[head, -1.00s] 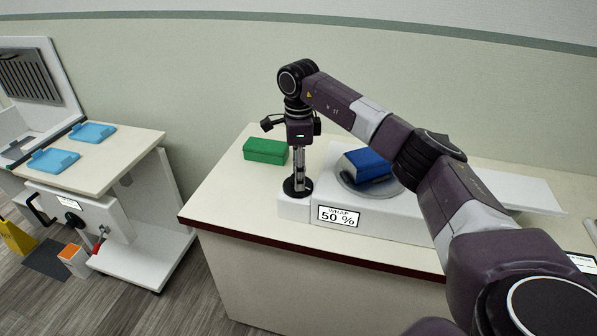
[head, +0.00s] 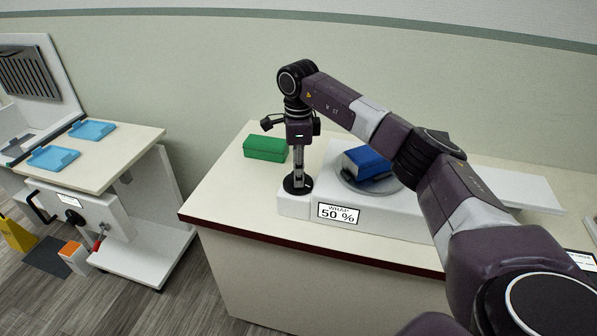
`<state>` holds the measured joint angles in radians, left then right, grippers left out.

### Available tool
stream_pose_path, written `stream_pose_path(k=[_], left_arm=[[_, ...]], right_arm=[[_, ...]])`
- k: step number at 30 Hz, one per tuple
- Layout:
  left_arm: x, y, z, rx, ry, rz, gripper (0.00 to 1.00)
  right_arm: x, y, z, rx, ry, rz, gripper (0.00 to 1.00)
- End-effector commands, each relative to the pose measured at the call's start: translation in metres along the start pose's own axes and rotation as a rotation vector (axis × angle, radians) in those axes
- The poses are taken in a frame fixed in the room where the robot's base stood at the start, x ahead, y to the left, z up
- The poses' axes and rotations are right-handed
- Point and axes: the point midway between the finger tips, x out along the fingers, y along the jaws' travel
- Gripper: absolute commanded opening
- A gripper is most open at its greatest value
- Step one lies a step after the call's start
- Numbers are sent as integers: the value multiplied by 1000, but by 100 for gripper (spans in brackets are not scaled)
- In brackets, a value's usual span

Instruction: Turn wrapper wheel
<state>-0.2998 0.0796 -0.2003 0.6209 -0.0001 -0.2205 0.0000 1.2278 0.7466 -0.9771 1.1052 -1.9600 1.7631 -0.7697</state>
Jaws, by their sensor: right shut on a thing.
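A blue box (head: 367,162) lies on the grey round turntable (head: 350,184) of the wrapper, turned at an angle and partly behind my right arm. My left gripper is out of view.
A green box (head: 265,148) lies on the counter left of the wheel. The counter's left front (head: 225,205) is clear. Further left, a white cart (head: 125,150) carries two light blue trays (head: 88,131). An orange-topped box (head: 72,252) stands on the floor.

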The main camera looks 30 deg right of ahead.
Motion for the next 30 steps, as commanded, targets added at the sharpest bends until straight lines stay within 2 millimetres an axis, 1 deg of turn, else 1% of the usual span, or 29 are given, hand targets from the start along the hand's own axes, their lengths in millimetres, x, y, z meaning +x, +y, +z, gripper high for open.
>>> stream_pose_path(k=[8,30], left_arm=[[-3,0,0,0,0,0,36],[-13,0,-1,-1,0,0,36]], right_arm=[[-1,-1,0,149,0,-1,4],[-2,0,1,841,-2,0,4]])
